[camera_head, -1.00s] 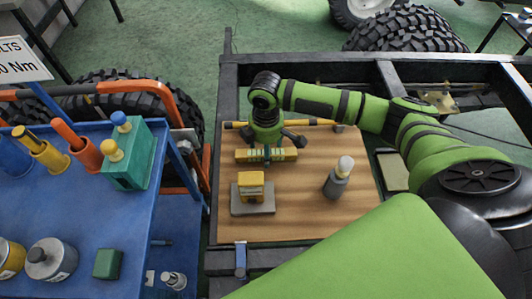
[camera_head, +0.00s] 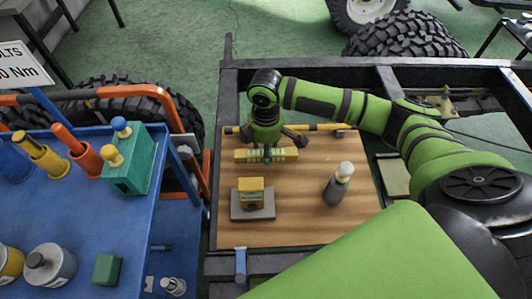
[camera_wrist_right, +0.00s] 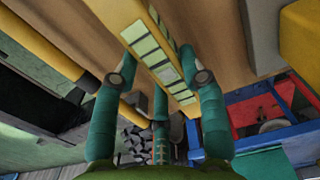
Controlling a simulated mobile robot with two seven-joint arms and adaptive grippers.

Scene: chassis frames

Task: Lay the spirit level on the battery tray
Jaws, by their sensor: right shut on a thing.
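The spirit level (camera_head: 243,156) is a yellow bar with a row of pale green windows. My right gripper (camera_head: 267,154) is shut on it near its middle, above the back part of a wooden board. In the right wrist view the level (camera_wrist_right: 149,52) runs between the teal fingers of the gripper (camera_wrist_right: 160,78), with wood grain behind it. I cannot tell how large the gap below it is. The wooden board (camera_head: 300,222) lies in the dark chassis frame; I take it as the battery tray, though no label shows. My left gripper is out of view.
On the board stand a yellow box (camera_head: 251,187) on a grey plate (camera_head: 253,212) and a grey bottle with a pale cap (camera_head: 337,186). A yellow-and-black bar (camera_head: 318,127) lies along the back. A blue cart (camera_head: 60,205) with tools and cans stands at left.

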